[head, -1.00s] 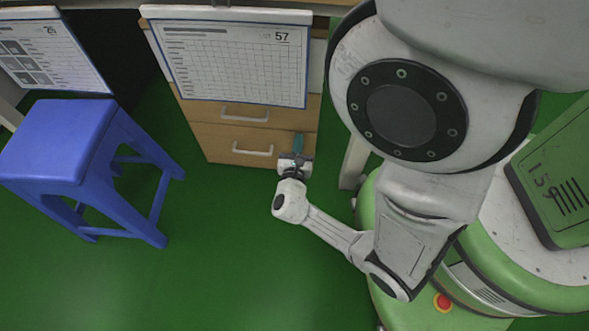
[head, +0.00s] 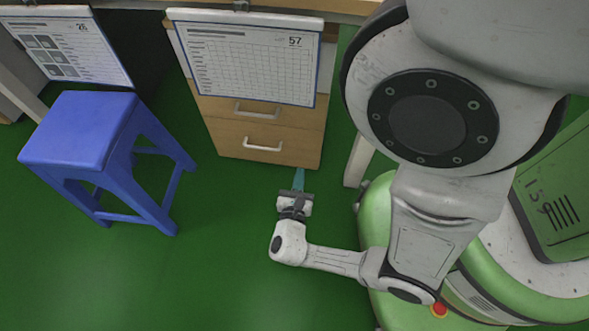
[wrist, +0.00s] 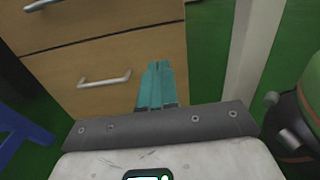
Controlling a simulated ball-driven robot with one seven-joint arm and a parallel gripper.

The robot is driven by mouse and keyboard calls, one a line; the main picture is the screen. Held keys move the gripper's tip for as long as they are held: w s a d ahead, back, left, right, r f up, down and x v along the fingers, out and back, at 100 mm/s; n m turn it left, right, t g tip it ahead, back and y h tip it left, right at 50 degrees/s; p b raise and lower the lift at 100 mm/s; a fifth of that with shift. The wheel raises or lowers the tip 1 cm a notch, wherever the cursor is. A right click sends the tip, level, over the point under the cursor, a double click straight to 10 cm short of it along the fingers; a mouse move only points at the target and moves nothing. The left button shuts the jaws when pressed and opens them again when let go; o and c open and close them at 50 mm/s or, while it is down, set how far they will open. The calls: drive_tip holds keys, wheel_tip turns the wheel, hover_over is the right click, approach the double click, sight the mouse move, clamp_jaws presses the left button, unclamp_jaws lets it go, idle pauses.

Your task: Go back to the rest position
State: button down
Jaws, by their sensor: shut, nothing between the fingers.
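My gripper (head: 298,180) is at the end of my arm, in front of the wooden drawer cabinet (head: 225,135) in the head view. Its two teal fingers lie side by side, shut with nothing between them. In the wrist view the gripper (wrist: 156,80) points toward the cabinet (wrist: 120,45), overlapping the front's lower right in the picture. In the head view the fingertips lie just below the cabinet's lower edge; I cannot tell the exact gap. Both drawers in view look shut, with pale handles (head: 263,147).
A blue stool (head: 75,130) stands at the left. A sheet marked 57 (head: 250,60) hangs over the cabinet's top, and another sheet (head: 70,50) hangs at the upper left. A pale leg (head: 357,160) stands right of the cabinet. The green floor (head: 200,275) in front is clear.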

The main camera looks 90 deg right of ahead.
drive_tip(key=shift+a, duration=0.15)
drive_tip(key=shift+r, duration=0.1)
drive_tip(key=w+a+r+m+t+y+p, duration=0.1)
drive_tip(key=w+a+r+m+t+y, duration=0.2)
drive_tip(key=w+a+r+m+y, duration=0.45)
drive_tip(key=w+a+r+m+t+y, duration=0.2)
drive_tip(key=w+a+r+m+y, duration=0.3)
drive_tip(key=a+m+y, duration=0.4)
wheel_tip(320, 180, up, 34)
drive_tip(key=p, duration=3.5)
drive_tip(key=shift+w+d+f+n+y, duration=0.15)
drive_tip(key=shift+w+d+n+y, duration=0.2)
drive_tip(key=shift+w+d+y, duration=0.1)
